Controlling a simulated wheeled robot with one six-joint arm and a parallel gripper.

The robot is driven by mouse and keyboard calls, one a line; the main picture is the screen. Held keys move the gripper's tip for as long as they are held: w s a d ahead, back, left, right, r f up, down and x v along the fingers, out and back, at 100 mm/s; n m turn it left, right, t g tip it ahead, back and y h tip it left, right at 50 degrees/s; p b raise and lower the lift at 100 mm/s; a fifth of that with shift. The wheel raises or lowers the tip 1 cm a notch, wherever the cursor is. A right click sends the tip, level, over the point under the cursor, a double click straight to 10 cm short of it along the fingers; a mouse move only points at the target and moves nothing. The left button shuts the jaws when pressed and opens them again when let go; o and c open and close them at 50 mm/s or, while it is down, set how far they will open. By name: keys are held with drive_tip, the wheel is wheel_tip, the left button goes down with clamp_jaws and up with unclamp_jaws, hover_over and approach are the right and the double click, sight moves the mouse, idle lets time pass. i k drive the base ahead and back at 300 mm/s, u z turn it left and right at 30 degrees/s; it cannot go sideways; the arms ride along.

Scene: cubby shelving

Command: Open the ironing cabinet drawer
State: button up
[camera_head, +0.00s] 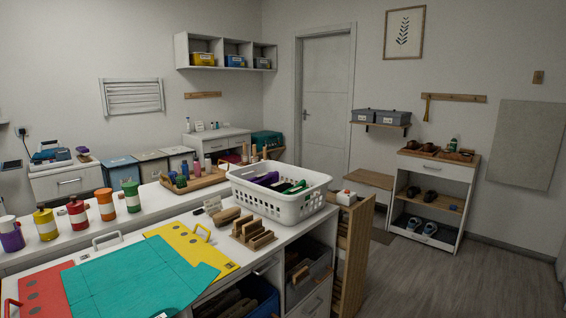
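A white cabinet (82,187) stands against the left wall with a blue and white appliance, which looks like an iron on its stand (50,154), on top. This looks like the ironing cabinet. Its front has a drawer with a horizontal bar handle (69,181), and the drawer looks shut. The lower part of the cabinet is hidden behind the long white counter. My gripper is not in view.
A white worktop (215,258) fills the foreground, with a white basket (285,207), coloured boards and wooden blocks. Coloured bottles line the counter behind. Lidded bins (122,171) stand right of the cabinet. Open floor (460,270) lies at right, before the shoe shelf (440,176).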

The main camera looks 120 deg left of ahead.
sight(67, 178)
drive_tip(key=u, duration=2.65)
drive_tip(key=i, duration=4.6)
